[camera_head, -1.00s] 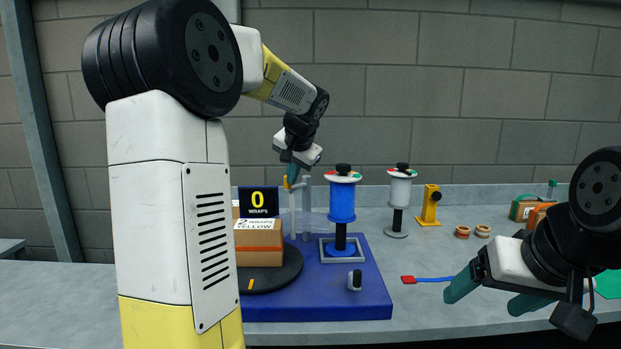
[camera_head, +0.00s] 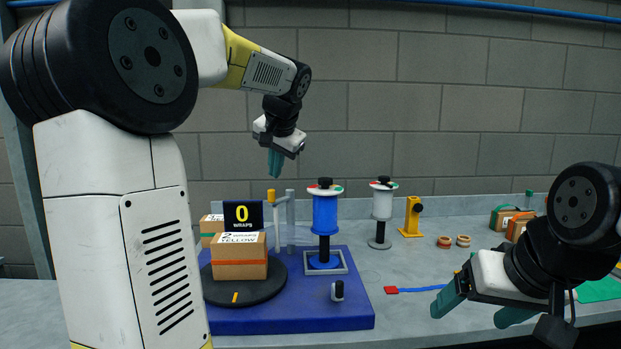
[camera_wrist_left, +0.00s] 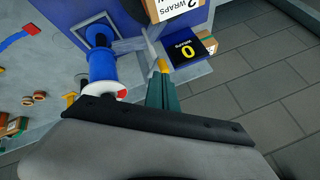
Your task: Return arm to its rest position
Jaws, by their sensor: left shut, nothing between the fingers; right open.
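My left gripper (camera_head: 275,163) is shut and empty, with its teal fingers pointing down in the air above the wrapping station. It is above the yellow-tipped post (camera_head: 271,196) and apart from it in the head view. In the left wrist view the shut fingers (camera_wrist_left: 162,92) show in front of the yellow tip. My right gripper (camera_head: 480,308) is open and empty above the front right of the table, with its teal fingers spread.
A box labelled yellow (camera_head: 240,257) sits on a black turntable (camera_head: 250,291) on the blue base (camera_head: 300,316). A blue spool (camera_head: 325,217), a white spool (camera_head: 382,204) and a yellow stand (camera_head: 412,216) are nearby. A red-ended blue strip (camera_head: 415,289) lies on the grey table (camera_head: 395,262).

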